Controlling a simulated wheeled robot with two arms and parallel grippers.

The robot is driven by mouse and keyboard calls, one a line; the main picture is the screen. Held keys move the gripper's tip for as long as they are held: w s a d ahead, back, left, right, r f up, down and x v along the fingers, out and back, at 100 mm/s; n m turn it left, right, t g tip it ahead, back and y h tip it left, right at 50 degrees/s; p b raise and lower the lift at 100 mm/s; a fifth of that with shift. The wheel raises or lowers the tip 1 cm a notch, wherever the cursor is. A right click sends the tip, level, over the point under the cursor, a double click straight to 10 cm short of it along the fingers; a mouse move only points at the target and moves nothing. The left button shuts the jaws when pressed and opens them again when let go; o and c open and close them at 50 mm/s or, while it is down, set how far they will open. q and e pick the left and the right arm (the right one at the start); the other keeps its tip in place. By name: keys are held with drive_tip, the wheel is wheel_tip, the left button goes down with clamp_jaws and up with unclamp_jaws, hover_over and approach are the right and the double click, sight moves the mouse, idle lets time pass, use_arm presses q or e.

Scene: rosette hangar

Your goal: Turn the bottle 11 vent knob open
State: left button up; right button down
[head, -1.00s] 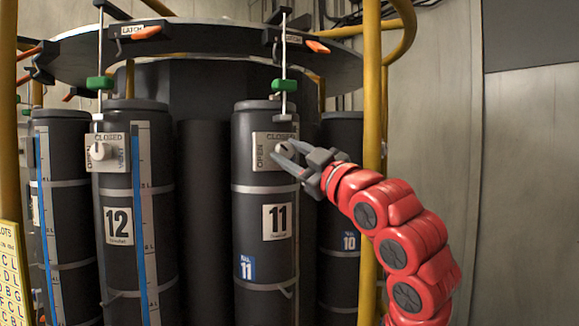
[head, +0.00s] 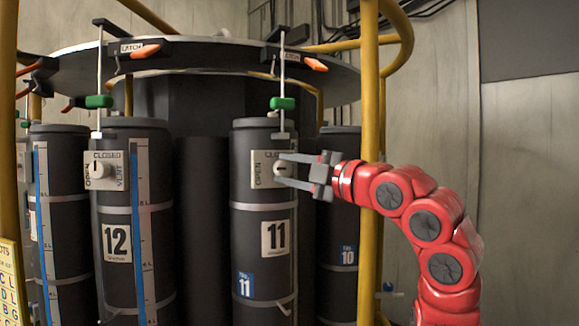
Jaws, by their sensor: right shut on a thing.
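Bottle 11 (head: 258,208) is a dark grey cylinder with a white "11" label, standing in the ring of bottles. Its light vent plate (head: 259,171) reads OPEN along the left side; the CLOSED lettering at the top is partly covered. The white vent knob (head: 282,169) sits on this plate. My right gripper (head: 283,170) comes in from the right with one grey finger above and one below the knob, and is shut on it. The fingers hide part of the knob, so its pointing direction is unclear. My left gripper is not in view.
Bottle 12 (head: 117,228) with its own vent plate (head: 104,170) stands to the left, and bottle 10 (head: 341,225) to the right. A yellow post (head: 370,110) rises close to my right arm. A green clamp (head: 283,104) hangs above bottle 11.

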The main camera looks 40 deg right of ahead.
idle(0.5)
drive_tip(key=shift+c, duration=2.2)
unclamp_jaws()
drive_tip(key=shift+s+d+f, duration=0.1)
drive_tip(key=shift+s+f, duration=0.05)
drive_tip(key=shift+s, duration=0.35)
drive_tip(key=b+v, duration=0.5)
drive_tip(key=v, duration=1.1)
drive_tip(key=shift+s, duration=0.15)
drive_tip(key=shift+d, duration=0.1)
